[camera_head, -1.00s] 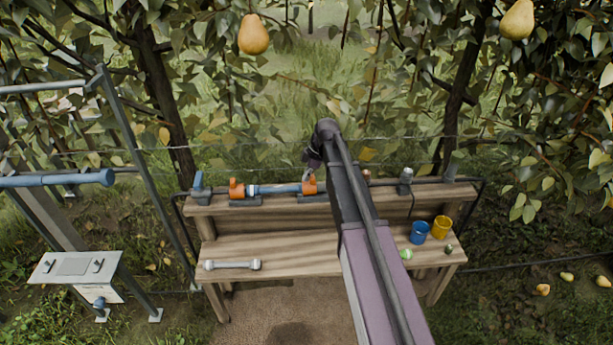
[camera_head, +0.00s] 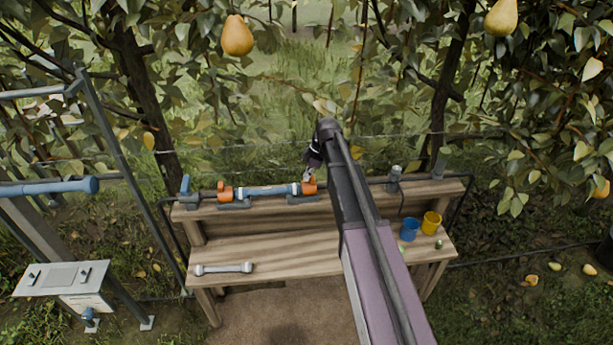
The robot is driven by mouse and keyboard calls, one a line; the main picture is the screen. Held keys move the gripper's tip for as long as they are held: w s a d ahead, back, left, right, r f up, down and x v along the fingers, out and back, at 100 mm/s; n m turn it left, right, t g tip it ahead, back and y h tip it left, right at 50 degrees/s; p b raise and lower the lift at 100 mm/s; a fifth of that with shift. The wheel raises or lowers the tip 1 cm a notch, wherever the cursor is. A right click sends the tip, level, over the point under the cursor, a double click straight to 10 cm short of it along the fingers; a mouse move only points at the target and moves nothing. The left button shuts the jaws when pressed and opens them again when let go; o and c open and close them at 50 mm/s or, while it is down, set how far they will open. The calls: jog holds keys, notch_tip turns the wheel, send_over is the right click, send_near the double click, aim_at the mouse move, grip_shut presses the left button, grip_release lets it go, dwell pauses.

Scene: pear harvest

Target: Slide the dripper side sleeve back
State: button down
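Two orange sleeves sit on the line along the raised back shelf of the bench, a left one (camera_head: 225,193) and a right one (camera_head: 309,186). Between them is a blue and pale grey tube (camera_head: 268,190), with a grey bracket (camera_head: 303,200) below its right end. My gripper (camera_head: 308,175) is at the top of the right orange sleeve, with its fingertips at or against it. The fingers are too small to show whether they are closed on the sleeve. My arm covers part of the shelf just right of it.
The wooden bench (camera_head: 270,258) holds a grey double-ended tool (camera_head: 224,268), a blue cup (camera_head: 409,229) and a yellow cup (camera_head: 431,223). A blue valve handle (camera_head: 186,185) stands at the shelf's left end. A grey panel (camera_head: 62,277) stands left. Branches hang behind.

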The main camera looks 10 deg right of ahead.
aim_at(292, 185)
jog(key=shift+a, duration=0.3)
jog(key=a, duration=0.3)
jog(key=shift+a, duration=0.2)
jog(key=shift+w+d+r+p, duration=0.1)
jog(key=shift+d+r+p, duration=0.1)
jog(key=shift+r+p, duration=0.4)
jog(key=p+v, duration=0.8)
jog(key=shift+d+r, duration=0.2)
jog(key=shift+r, duration=0.15)
